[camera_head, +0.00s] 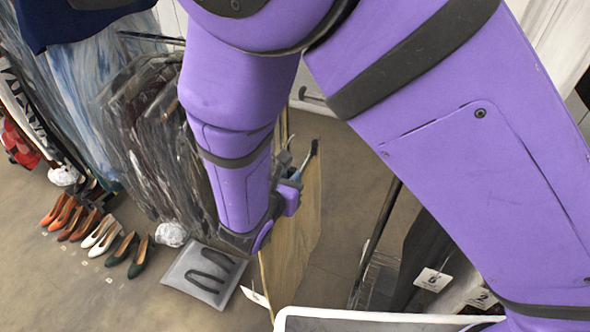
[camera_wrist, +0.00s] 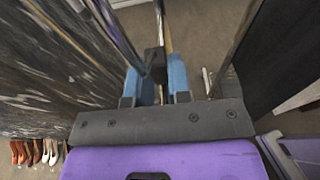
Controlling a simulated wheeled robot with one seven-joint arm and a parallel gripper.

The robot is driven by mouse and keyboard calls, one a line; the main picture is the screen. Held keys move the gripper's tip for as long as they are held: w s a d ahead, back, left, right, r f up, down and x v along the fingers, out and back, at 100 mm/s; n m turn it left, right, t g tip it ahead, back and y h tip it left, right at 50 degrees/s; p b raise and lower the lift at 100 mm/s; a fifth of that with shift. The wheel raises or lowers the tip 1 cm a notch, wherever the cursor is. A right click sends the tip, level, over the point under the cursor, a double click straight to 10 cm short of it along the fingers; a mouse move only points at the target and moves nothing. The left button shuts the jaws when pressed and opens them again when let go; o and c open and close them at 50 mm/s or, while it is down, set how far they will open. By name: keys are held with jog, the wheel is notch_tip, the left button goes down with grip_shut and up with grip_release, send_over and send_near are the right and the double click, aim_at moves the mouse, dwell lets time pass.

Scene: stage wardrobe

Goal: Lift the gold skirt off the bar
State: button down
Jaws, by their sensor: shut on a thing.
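A gold-tan panel, which looks like the gold skirt (camera_head: 292,238), hangs just below and beside my gripper (camera_head: 297,172) in the head view. A small white tag (camera_head: 255,297) shows at its lower left. In the wrist view my gripper's blue fingers (camera_wrist: 163,78) are closed on a small dark piece (camera_wrist: 155,60), which looks like part of the skirt's hanger. A thin gold strip (camera_wrist: 167,32) shows just beyond the fingers. My arm hides much of the skirt's top and the bar. I cannot tell whether the hanger touches the bar.
Plastic-covered garments (camera_head: 150,135) hang close on the left. Dark garments with number tags (camera_head: 433,280) hang at lower right, by a dark pole (camera_head: 375,240). Several pairs of shoes (camera_head: 100,232) and a grey mat (camera_head: 205,275) are on the floor.

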jog(key=s+a, duration=0.4)
jog(key=s, duration=0.6)
jog(key=s+a, duration=0.3)
jog(key=s, duration=0.8)
jog(key=shift+a, duration=0.35)
